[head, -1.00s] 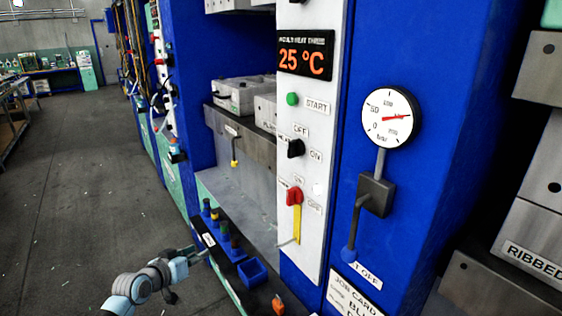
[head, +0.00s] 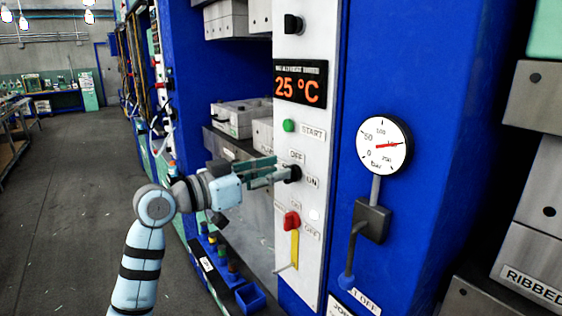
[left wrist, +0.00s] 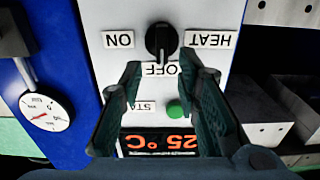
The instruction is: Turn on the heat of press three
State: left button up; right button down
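The press's white control panel (head: 302,110) carries a black heat knob (head: 294,174) between OFF and ON labels. In the left wrist view, which is upside down, the knob (left wrist: 161,40) sits between the ON, OFF and HEAT labels, and its pointer is toward OFF. My left gripper (head: 284,172) is at the panel right by the knob. In the left wrist view my left gripper (left wrist: 162,66) is open, its fingertips either side of the knob's line; contact cannot be told. The display (head: 300,84) reads 25 °C. My right gripper is not in view.
A green START button (head: 289,126) is above the knob, and a red-and-yellow lever switch (head: 292,222) is below it. A pressure gauge (head: 384,145) and a grey lever box (head: 371,221) are on the blue column at right. Open floor lies at left.

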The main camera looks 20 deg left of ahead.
pick_arm(q)
jog(key=shift+x, duration=1.05)
jog(key=shift+a, duration=0.15)
jog(key=shift+w, duration=0.1)
grip_shut()
